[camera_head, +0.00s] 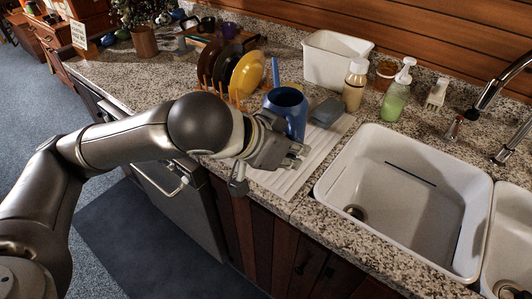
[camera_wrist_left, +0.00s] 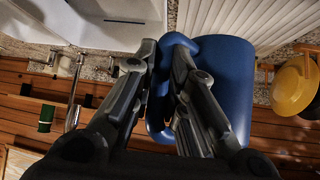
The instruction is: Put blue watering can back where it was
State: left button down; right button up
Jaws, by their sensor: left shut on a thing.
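The blue watering can (camera_head: 286,108) stands at the back of my left gripper (camera_head: 296,152) in the head view, over the white ribbed drying mat (camera_head: 283,180). In the left wrist view the blue can (camera_wrist_left: 228,75) fills the middle right, and the fingers of my left gripper (camera_wrist_left: 164,50) are closed around its handle. The can looks upright. Whether its base touches the mat is hidden by the gripper. My right gripper is in neither view.
A white sink (camera_head: 400,205) lies to the right. A rack with yellow (camera_head: 247,73) and brown plates stands to the left. A grey sponge-like block (camera_head: 327,112), a tan bottle (camera_head: 355,85), a green soap bottle (camera_head: 397,95) and a white bin (camera_head: 335,60) are close behind.

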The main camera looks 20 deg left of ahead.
pick_arm(q)
jog(key=w+a+f, duration=0.1)
jog(key=w+a+f+p, duration=0.1)
jog(key=w+a, duration=0.2)
jog(key=shift+w+a+f+p, duration=0.3)
jog(key=shift+f+p, duration=0.1)
jog(key=w+f, duration=0.1)
jog(key=a+f, duration=0.1)
jog(key=w+a+f+p, duration=0.1)
jog(key=f, duration=0.1)
jog(key=shift+w+f, duration=0.1)
jog(key=shift+w, duration=0.2)
jog(key=f, duration=0.1)
jog(key=f+p, duration=0.2)
jog(key=shift+w+a+f, duration=0.1)
jog(key=shift+w+a, duration=0.15)
jog(key=shift+w, duration=0.05)
jog(key=shift+f, duration=0.5)
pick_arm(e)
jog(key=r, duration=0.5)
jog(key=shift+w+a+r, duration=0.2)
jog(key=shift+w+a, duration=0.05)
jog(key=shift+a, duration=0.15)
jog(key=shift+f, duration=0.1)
